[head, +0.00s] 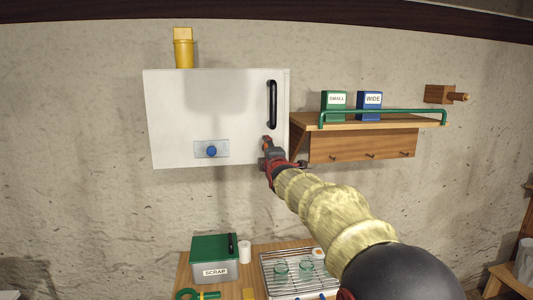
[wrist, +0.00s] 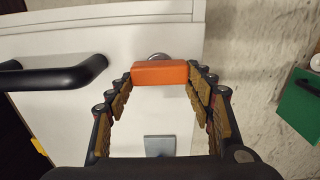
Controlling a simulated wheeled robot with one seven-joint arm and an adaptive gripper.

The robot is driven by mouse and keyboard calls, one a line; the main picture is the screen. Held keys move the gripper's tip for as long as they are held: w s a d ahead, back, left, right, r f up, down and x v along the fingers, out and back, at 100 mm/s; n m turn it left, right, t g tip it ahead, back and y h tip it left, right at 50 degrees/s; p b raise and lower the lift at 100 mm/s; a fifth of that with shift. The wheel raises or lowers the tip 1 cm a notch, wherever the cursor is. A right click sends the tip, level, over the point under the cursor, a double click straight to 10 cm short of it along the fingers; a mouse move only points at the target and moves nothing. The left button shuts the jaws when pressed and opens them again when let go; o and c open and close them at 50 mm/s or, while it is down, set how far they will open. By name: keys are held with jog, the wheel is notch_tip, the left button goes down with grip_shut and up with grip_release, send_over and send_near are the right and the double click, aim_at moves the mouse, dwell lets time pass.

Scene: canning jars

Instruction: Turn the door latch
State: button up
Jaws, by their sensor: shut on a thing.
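The door latch is an orange block (wrist: 160,73) at the right side of the white cabinet door (head: 200,110), below the black upright handle (head: 272,105). It shows small in the head view (head: 267,139). My gripper (wrist: 162,80) is shut on the latch, with a finger against each end of the block in the wrist view. A round metal piece (wrist: 158,56) shows just behind the latch. In the head view my gripper (head: 268,148) covers the lower right of the door. The door looks closed. My gripper hides part of the latch in the head view.
A shelf (head: 310,121) with a green rail and the SMALL (head: 335,100) and WIDE (head: 370,101) boxes is close on the right. A yellow container (head: 184,52) stands on the cabinet. Below are a scrap bin (head: 215,262) and a wire rack (head: 282,257) holding glass jars.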

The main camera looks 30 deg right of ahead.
jog(key=o, duration=1.2)
jog(key=shift+c, duration=0.2)
jog(key=v, duration=1.2)
